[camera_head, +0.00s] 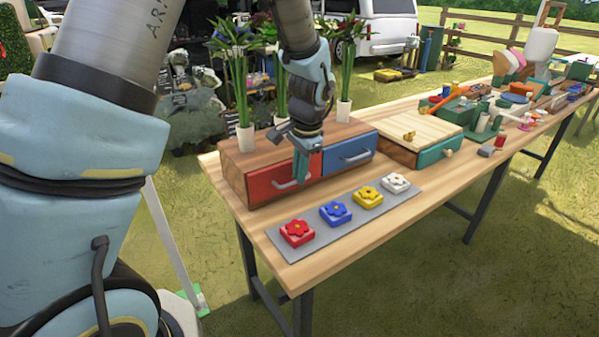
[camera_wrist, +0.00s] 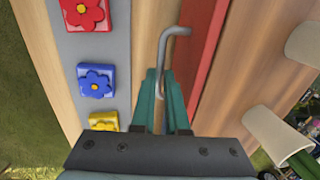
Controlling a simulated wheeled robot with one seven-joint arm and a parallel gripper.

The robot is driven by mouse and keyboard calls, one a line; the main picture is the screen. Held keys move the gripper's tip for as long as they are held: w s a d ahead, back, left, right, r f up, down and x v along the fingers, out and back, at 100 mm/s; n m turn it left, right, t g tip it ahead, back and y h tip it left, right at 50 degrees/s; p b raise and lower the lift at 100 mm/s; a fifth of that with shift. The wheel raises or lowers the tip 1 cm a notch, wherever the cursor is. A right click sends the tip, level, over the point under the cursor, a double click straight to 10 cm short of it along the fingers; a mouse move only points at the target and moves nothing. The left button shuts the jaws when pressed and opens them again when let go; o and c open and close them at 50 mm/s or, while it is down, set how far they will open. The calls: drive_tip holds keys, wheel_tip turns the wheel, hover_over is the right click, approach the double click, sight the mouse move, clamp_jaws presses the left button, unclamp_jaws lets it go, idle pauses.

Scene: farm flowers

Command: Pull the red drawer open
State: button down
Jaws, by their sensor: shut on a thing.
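The red drawer (camera_head: 262,186) is the left one of two in a low wooden cabinet on the table. Its front looks about level with the blue drawer's in the head view. My gripper (camera_head: 302,172) points down in front of the red drawer, its teal fingers shut on the metal bar handle (camera_head: 290,184). In the wrist view the fingers (camera_wrist: 161,95) stand on both sides of the grey handle (camera_wrist: 164,52), with the red drawer (camera_wrist: 213,62) to its right. The gripper hides part of the handle and drawer front.
The blue drawer (camera_head: 348,154) is to the right. A grey strip (camera_head: 318,231) with red, blue, yellow and white flower blocks lies in front, with bare table between. Potted plants (camera_head: 245,138) stand on the cabinet. A second cabinet (camera_head: 418,137) stands further right.

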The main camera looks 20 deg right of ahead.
drive_tip(key=s, duration=0.3)
drive_tip(key=s+d+b, duration=0.1)
drive_tip(key=s, duration=0.3)
drive_tip(key=s+d, duration=0.1)
drive_tip(key=s, duration=0.2)
drive_tip(key=shift+s+d, duration=0.15)
drive_tip(key=shift+s, duration=0.2)
drive_tip(key=c, duration=1.2)
unclamp_jaws()
drive_tip(key=shift+r, duration=0.15)
wheel_tip(320, 180, up, 10)
drive_tip(key=s+b, duration=0.1)
drive_tip(key=s, duration=0.1)
drive_tip(key=shift+d+r, duration=0.15)
drive_tip(key=shift+r, duration=0.05)
